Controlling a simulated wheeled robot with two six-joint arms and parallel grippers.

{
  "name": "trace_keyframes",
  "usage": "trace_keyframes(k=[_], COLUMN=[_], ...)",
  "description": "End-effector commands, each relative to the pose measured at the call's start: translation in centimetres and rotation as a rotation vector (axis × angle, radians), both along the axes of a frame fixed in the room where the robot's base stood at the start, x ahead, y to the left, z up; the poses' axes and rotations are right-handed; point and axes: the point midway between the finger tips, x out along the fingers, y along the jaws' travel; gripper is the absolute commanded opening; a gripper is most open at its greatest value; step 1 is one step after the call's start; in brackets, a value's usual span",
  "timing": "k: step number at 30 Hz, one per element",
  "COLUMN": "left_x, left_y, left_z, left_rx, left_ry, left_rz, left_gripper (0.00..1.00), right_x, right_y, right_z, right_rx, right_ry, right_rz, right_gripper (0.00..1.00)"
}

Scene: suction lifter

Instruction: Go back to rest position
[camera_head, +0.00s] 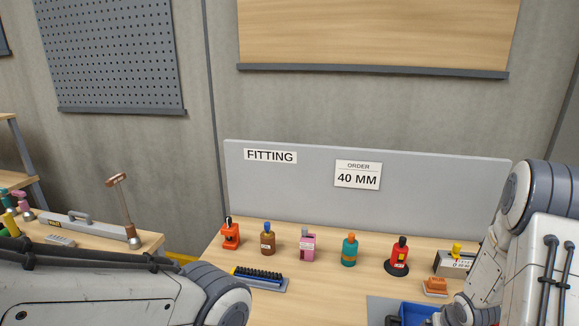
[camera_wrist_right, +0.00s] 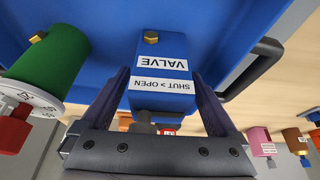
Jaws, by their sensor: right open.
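In the right wrist view my right gripper (camera_wrist_right: 160,76) is open, with its two dark fingers apart. A blue block (camera_wrist_right: 160,70) labelled "VALVE" and "SHUT > OPEN" shows between the fingers, with a brass bolt on it; I cannot tell how far it is from them. In the head view my right arm (camera_head: 500,270) stands at the right edge, and its gripper is not clearly seen. My left arm (camera_head: 110,290) crosses the lower left, and its gripper is outside the picture.

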Motion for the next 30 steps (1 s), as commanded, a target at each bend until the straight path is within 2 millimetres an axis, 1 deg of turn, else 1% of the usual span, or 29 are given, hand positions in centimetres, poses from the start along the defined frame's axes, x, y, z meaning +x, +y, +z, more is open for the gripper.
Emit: trace_keyframes(k=[1,3,6,10,20,23,26,27,30], left_x=[0.0,0.1,0.1,0.1,0.1,0.1,0.1,0.1,0.1], left_y=[0.0,-0.1,-0.1,-0.1,0.0,0.0,-0.1,-0.1,0.0], left_z=[1.4,1.8,2.1,2.2,1.9,1.3,0.3,-0.2,1.6], left_rx=[-0.001,-0.002,-0.002,-0.001,-0.001,-0.001,-0.001,-0.001,-0.001], left_ry=[-0.001,-0.002,-0.002,-0.002,-0.002,-0.002,-0.002,-0.002,-0.001], left_rz=[0.000,0.000,0.000,0.001,0.001,0.000,0.000,0.000,0.000], left_gripper=[1.00,1.00,1.00,1.00,1.00,1.00,1.00,1.00,1.00], right_x=[0.1,0.1,0.1,0.0,0.0,0.0,0.0,0.0,-0.6], right_y=[-0.1,-0.1,0.0,0.0,-0.1,0.0,0.0,0.0,0.0], right_z=[1.9,2.6,3.1,3.3,3.1,2.2,0.7,-0.1,3.0], right_rx=[-0.004,-0.003,-0.002,-0.002,-0.002,-0.001,-0.001,-0.001,-0.005], right_ry=[-0.006,-0.005,-0.005,-0.004,-0.004,-0.003,-0.002,-0.001,-0.007], right_rz=[0.001,0.001,0.001,0.001,0.000,-0.001,-0.002,0.000,-0.001], right_gripper=[0.95,0.95,0.95,0.95,0.95,0.95,0.95,0.95,0.95])
